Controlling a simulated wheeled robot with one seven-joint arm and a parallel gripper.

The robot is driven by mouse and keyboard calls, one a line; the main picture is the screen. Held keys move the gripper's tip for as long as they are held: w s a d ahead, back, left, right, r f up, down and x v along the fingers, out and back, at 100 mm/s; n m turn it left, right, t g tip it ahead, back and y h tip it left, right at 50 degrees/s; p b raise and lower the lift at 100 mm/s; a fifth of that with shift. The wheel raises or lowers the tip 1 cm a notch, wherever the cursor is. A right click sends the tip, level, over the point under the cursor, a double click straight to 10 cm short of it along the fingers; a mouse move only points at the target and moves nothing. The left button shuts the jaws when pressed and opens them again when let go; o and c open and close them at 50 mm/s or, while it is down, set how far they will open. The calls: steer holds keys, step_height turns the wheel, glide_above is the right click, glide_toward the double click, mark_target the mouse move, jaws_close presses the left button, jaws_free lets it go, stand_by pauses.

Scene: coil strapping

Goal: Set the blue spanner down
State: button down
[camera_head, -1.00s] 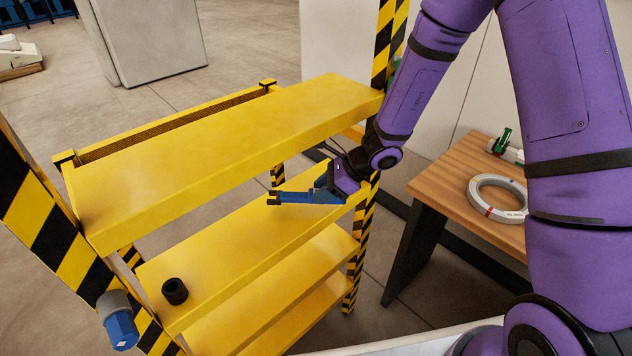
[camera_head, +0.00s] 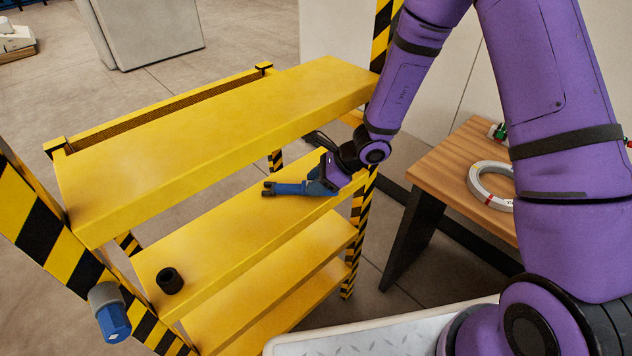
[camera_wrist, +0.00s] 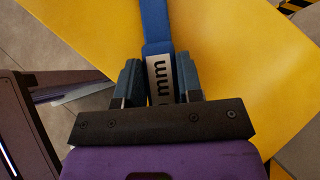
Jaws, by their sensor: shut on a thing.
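The blue spanner (camera_head: 286,188) is held by its handle in my gripper (camera_head: 316,184), over or at the right part of the yellow second shelf (camera_head: 225,231). Its dark head end points left in the head view. In the wrist view the spanner (camera_wrist: 155,22) runs up between the two fingers of my gripper (camera_wrist: 161,85), and a white label ending in "mm" shows between them. The fingers are shut on the handle. I cannot tell whether the spanner touches the shelf.
The yellow top shelf (camera_head: 215,145) overhangs close above my gripper. A black ring-shaped part (camera_head: 169,281) sits at the shelf's left end. A striped post (camera_head: 357,235) stands to the right. A wooden table (camera_head: 446,166) holds a grey ring (camera_head: 482,188). The shelf's middle is clear.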

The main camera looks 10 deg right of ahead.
steer(key=shift+f, duration=0.1)
steer(key=c, duration=0.8)
jaws_free()
steer(key=shift+v, duration=3.8)
